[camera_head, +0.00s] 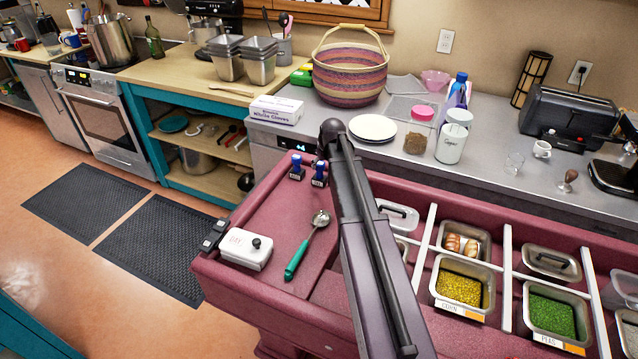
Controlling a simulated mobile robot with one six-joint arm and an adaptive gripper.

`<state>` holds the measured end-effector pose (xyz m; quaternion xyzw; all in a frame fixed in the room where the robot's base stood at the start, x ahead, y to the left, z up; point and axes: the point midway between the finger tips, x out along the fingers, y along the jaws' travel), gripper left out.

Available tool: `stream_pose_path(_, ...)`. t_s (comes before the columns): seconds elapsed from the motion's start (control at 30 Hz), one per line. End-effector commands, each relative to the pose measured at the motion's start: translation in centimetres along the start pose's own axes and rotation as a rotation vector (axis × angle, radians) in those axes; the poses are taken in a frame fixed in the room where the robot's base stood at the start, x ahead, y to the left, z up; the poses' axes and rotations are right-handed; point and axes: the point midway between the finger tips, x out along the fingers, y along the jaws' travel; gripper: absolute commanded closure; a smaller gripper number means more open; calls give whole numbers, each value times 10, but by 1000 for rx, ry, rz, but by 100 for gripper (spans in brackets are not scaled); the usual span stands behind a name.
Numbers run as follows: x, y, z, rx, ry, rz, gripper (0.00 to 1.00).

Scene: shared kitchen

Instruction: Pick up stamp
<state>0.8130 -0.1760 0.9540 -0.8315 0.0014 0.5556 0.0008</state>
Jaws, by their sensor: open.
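Two small stamps stand upright side by side on the maroon counter's flat left section: a left stamp (297,167) and a right stamp (319,175), both with blue bodies and dark parts. My arm crosses the middle of the view from the bottom edge, and its dark rounded far end is just above and right of the right stamp. I cannot make out my gripper or its fingers. Both stamps show clear of the arm, with the right one close beside it in the picture.
A green-handled scoop (305,246) and a white box (246,249) marked DAY lie on the same section. Food bins, including corn (460,288) and peas (552,318), fill the right. A glove box (276,110) and woven basket (350,72) stand behind on the grey counter.

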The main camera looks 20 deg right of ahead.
Motion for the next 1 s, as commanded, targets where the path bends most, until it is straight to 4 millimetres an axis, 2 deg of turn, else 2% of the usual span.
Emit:
stream_pose_path(0.47,4,0,0,0,0,0,24)
stream_pose_path(1.0,45,-4,1,1,0,0,24)
